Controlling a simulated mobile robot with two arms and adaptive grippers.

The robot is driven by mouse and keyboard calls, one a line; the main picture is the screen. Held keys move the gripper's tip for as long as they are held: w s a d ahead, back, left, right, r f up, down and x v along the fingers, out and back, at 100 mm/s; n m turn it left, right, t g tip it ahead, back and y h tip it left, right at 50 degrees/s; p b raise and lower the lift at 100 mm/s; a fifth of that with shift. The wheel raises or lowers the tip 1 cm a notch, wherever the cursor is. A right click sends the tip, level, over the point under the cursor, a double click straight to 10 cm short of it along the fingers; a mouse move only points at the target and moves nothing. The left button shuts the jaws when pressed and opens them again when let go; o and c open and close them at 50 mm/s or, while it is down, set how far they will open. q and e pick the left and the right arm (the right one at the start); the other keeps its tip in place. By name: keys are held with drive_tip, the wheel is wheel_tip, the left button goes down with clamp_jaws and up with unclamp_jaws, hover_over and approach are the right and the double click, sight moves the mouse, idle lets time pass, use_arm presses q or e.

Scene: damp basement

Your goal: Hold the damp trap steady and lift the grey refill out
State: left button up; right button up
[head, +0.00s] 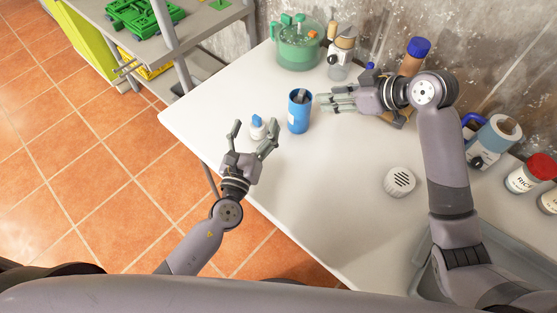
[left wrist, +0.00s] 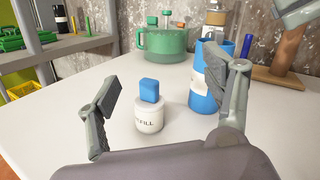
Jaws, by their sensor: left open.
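The damp trap, a blue open-topped cylinder (head: 299,116), stands upright on the white table; it also shows in the left wrist view (left wrist: 203,95) with a white label. A dark grey piece, apparently the refill (head: 300,97), shows in its mouth. My left gripper (head: 254,132) is open and empty at the table's near left edge. A small white bottle with a blue cap (head: 257,128) stands just beyond it, and appears between its fingers in the left wrist view (left wrist: 149,117). My right gripper (head: 320,101) points left, close beside the trap; its finger gap is unclear.
A white slotted round cap (head: 400,181) lies on the table's right side. Jars line the right edge (head: 530,174). The table's front middle is clear.

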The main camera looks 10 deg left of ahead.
sight(296, 119)
use_arm(q)
drive_tip(key=s+d+f+m, duration=0.1)
drive_tip(key=s+d, duration=0.1)
drive_tip(key=s+d+f+m+h, duration=0.1)
drive_tip(key=s+d, duration=0.1)
drive_tip(key=s+d+f+m+g, duration=0.1)
drive_tip(key=s+d, duration=0.1)
drive_tip(key=shift+s+d+f+m, duration=0.25)
drive_tip(key=shift+f+m, duration=0.1)
drive_tip(key=shift+m, duration=0.05)
drive_tip(key=shift+w+d, duration=0.1)
drive_tip(key=w+d, duration=0.1)
drive_tip(key=w, duration=0.4)
drive_tip(key=w+d, duration=0.1)
drive_tip(key=w, duration=0.5)
drive_tip(key=w+d, duration=0.2)
drive_tip(key=w, duration=0.3)
drive_tip(key=shift+w+f, duration=0.1)
drive_tip(key=shift+w, duration=0.2)
drive_tip(key=shift+c, duration=0.4)
